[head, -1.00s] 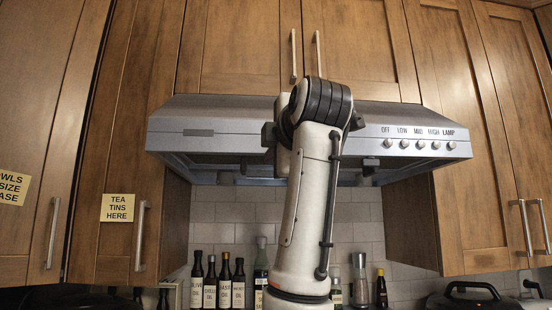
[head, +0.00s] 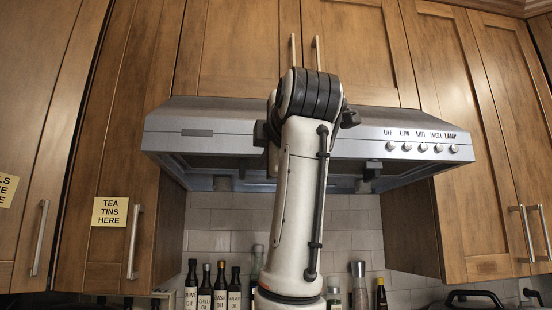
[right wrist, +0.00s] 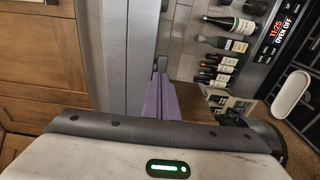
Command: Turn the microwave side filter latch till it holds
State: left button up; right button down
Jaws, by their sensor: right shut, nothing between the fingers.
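A grey steel range hood (head: 240,143) hangs under the cabinets; no microwave shows. Under its right side sits a small dark fitting (head: 370,170), and a similar grey one (head: 222,183) is under its left side. I cannot tell which is the filter latch. My arm rises in front of the hood's middle and hides part of it and its gripper. In the right wrist view my right gripper (right wrist: 161,83) has its purple fingers shut, with nothing between them. Its tips are close to a small dark piece (right wrist: 160,63) at the hood's edge (right wrist: 115,60); contact is unclear. My left gripper is out of view.
Control knobs (head: 422,147) line the hood's right front. Wooden cabinets (head: 240,50) surround it, with metal handles (head: 133,241) and yellow notes (head: 109,212). Several dark bottles (head: 220,290) stand below against the tiles (head: 210,240). A lit oven clock (right wrist: 279,32) shows in the wrist view.

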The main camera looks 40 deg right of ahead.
jog(key=b+v, duration=0.4)
jog(key=v, duration=1)
jog(key=shift+d, duration=0.2)
jog(key=shift+r, duration=0.1)
